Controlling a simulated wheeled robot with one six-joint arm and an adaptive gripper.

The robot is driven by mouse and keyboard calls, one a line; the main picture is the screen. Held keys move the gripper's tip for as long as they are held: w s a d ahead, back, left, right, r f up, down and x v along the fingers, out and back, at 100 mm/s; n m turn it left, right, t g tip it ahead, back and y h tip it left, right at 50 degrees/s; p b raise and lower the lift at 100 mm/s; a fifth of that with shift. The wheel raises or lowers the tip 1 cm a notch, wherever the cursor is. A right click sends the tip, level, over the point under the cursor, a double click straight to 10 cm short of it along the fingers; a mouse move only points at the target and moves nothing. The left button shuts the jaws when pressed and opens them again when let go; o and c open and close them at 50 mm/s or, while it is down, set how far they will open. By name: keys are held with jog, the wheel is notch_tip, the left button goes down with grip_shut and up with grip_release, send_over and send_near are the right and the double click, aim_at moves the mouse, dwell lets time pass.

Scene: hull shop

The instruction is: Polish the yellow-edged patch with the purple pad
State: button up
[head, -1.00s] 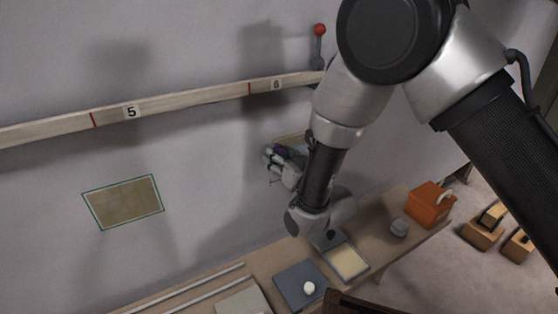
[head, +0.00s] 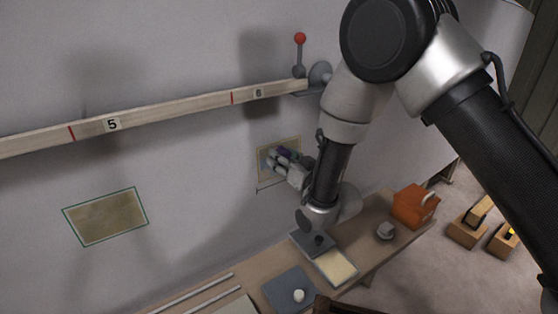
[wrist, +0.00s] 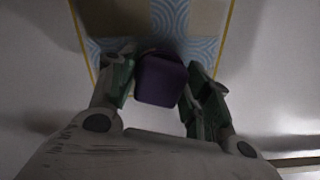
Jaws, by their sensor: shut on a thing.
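The yellow-edged patch (head: 264,177) is on the grey wall below the beam, partly hidden behind my gripper. In the wrist view its thin yellow edge runs down both sides, with blue wavy pattern (wrist: 170,14) and plain tan bands (wrist: 122,14) inside. My gripper (head: 279,157) is at the patch, shut on the purple pad (head: 288,153). In the wrist view the dark purple pad (wrist: 160,80) sits between the two fingers of my gripper (wrist: 161,85), over the patch's lower part. I cannot tell whether the pad touches the wall.
A green-edged patch (head: 105,217) is on the wall to the left. A beam (head: 180,108) marked 5 and 6 runs above, with a red-knobbed lever (head: 300,52).

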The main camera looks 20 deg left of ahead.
aim_at(259, 166)
jog(key=shift+w+d, duration=1.35)
jog(key=shift+w, duration=0.25)
jog(key=shift+w+d, duration=1.35)
jog(key=shift+w, duration=0.25)
jog(key=shift+s+a, duration=1.6)
jog(key=shift+s, duration=0.3)
jog(key=shift+s+a, duration=1.65)
jog(key=shift+s, duration=0.25)
jog(key=shift+s+a, duration=1.6)
jog(key=shift+s, duration=0.3)
jog(key=shift+f, duration=1.05)
jog(key=shift+w+d, duration=4.9)
jog(key=shift+w, duration=0.8)
jog(key=s+a+f, duration=0.2)
jog(key=s+a, duration=0.4)
jog(key=s, duration=0.1)
